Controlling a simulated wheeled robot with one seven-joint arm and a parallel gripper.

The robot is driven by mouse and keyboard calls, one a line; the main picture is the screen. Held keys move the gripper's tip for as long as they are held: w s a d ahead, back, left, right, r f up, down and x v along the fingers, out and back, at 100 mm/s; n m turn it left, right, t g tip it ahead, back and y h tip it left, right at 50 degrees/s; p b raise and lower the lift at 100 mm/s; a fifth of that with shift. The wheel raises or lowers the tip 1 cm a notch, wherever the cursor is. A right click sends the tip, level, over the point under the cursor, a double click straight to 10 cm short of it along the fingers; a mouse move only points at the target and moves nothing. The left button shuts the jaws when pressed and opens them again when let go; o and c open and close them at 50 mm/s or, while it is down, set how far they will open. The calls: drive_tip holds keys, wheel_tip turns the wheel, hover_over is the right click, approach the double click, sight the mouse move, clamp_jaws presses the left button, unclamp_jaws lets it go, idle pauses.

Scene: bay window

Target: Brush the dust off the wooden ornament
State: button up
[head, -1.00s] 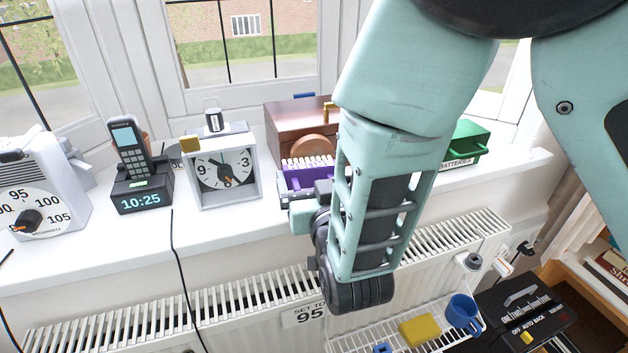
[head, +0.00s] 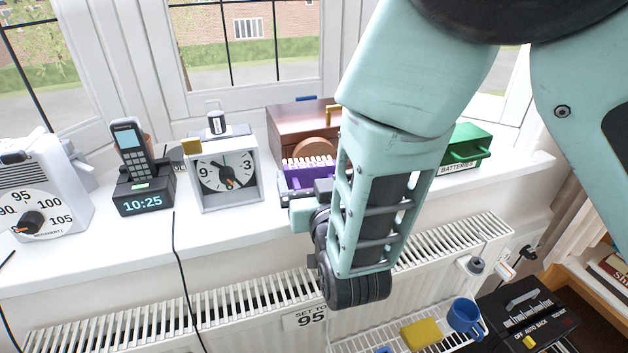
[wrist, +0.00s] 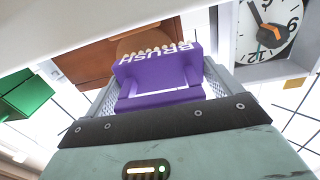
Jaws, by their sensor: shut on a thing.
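My gripper (wrist: 160,82) is shut on the purple brush (wrist: 158,68), which is marked BRUSH and has a row of pale bristles. In the head view the brush (head: 308,178) is just above the front of the windowsill, bristles up and toward the window. The wooden ornament (head: 316,147) looks like a round brown disc standing right behind the bristles, partly hidden by them. It also shows in the wrist view (wrist: 138,44) beyond the bristle tips. I cannot tell whether bristles and disc touch, or see dust on it. My forearm hides the right side.
A dark reddish-brown box (head: 290,125) with a brass latch stands behind the disc. A square clock (head: 251,193) and a phone on its dock (head: 144,198) are to the left. A green battery box (head: 463,143) is to the right. A radiator (head: 255,300) and wire shelf lie below the sill.

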sight(333, 173)
drive_tip(key=shift+w+a, duration=0.1)
drive_tip(key=shift+w, duration=0.5)
drive_tip(key=shift+w+d+b, duration=0.2)
drive_tip(key=shift+d+b, duration=0.15)
drive_tip(key=shift+d, duration=0.65)
drive_tip(key=shift+w+d+b, duration=0.2)
drive_tip(key=shift+d+b, duration=0.1)
drive_tip(key=shift+d, duration=0.65)
drive_tip(key=shift+w, duration=0.1)
drive_tip(key=shift+a, duration=0.1)
drive_tip(key=shift+s+a+b, duration=0.2)
drive_tip(key=shift+s+a, duration=0.05)
drive_tip(key=shift+a, duration=0.7)
drive_tip(key=shift+s+a+b, duration=0.15)
drive_tip(key=shift+s+a, duration=0.05)
drive_tip(key=shift+a, duration=0.75)
drive_tip(key=shift+s, duration=0.1)
drive_tip(key=shift+s+d+b, duration=0.2)
drive_tip(key=shift+s, duration=0.75)
drive_tip(key=shift+s+d+b, duration=0.15)
drive_tip(key=shift+s+d, duration=0.1)
drive_tip(key=shift+s, duration=0.75)
drive_tip(key=shift+s+d+b, duration=0.2)
drive_tip(key=shift+s, duration=0.75)
